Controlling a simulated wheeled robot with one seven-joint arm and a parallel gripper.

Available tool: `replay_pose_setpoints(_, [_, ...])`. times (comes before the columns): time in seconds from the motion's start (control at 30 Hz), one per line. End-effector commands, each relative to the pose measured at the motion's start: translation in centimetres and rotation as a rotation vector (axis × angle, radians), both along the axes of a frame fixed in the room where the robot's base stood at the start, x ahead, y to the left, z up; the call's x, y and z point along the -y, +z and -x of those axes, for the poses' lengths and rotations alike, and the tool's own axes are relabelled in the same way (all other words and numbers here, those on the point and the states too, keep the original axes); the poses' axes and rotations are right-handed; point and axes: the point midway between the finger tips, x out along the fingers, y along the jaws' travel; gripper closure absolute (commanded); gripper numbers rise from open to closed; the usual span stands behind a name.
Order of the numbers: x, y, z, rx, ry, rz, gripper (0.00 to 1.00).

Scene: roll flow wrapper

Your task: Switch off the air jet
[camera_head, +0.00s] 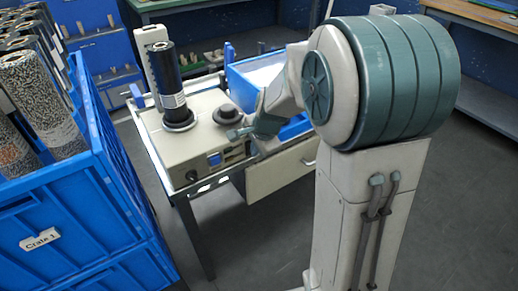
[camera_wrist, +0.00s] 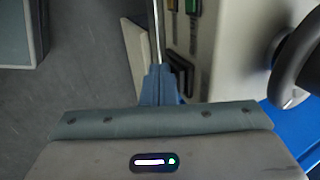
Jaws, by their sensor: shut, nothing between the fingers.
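The cream wrapper machine (camera_head: 182,150) stands on a bench, with dark controls and a blue square part (camera_head: 214,159) on its front. In the wrist view its front panel (camera_wrist: 212,55) shows a green-and-yellow part (camera_wrist: 193,8), a brown part (camera_wrist: 168,5) and a dark recess (camera_wrist: 181,76). I cannot tell which of these belongs to the air jet. My gripper (camera_head: 233,133) is at the right end of the machine's front. In the wrist view my gripper (camera_wrist: 160,72) is shut and empty, close beside the panel; contact cannot be made out.
A dark wrapped roll (camera_head: 167,75) stands on the machine, with a black round knob (camera_head: 227,114) to its right. The wrist view shows a dark wheel (camera_wrist: 298,62) near my gripper. A blue crate (camera_head: 75,205) of patterned rolls is at left. Floor before the bench is clear.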

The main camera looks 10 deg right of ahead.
Motion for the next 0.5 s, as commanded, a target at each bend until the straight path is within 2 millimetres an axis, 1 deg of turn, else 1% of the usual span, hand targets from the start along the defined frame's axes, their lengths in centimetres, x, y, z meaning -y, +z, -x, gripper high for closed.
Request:
replay_pose_setpoints(0.3, [0.2, 1.6, -0.1, 0.002, -0.004, 0.000, 1.00])
replay_pose_setpoints(0.5, [0.2, 1.6, -0.1, 0.002, -0.005, 0.001, 1.00])
